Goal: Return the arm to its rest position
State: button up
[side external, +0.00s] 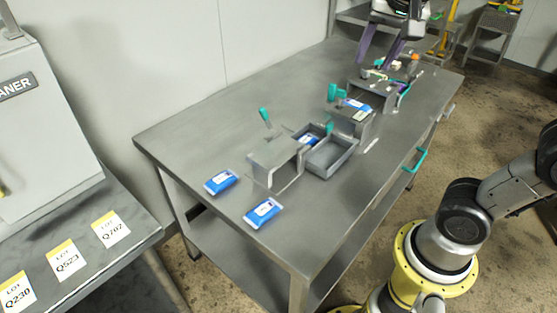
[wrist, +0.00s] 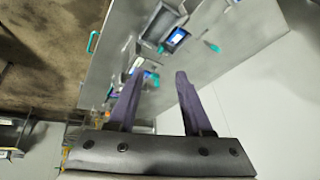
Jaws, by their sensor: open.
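My gripper (side external: 381,44) is at the top of the side external view, above the far end of the grey steel table (side external: 235,110). Its two purple fingers point down and stand apart, with nothing between them. In the wrist view my gripper (wrist: 151,82) shows both fingers spread over the table top (wrist: 240,75). The gap between them is empty. The fingers look clear of the items below, though the exact height is hard to tell.
Blue-and-white pouches (side external: 221,182) (side external: 262,213) lie at the near end of the table. Grey fixtures (side external: 275,160) with teal handles and an open tray (side external: 330,157) stand mid-table. Small items (side external: 378,75) sit below my gripper. A grey machine (side external: 40,120) stands left.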

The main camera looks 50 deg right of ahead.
jog(key=s+a+f+n+t+y, duration=0.1)
jog(key=s+a+f+n+y, duration=0.2)
jog(key=s+a+f+n, duration=0.2)
jog(key=shift+s+a+f+n+t, duration=0.3)
jog(key=shift+s+f+n, duration=1.4)
jog(key=shift+f+n, duration=1.8)
jog(key=shift+d+r, duration=0.1)
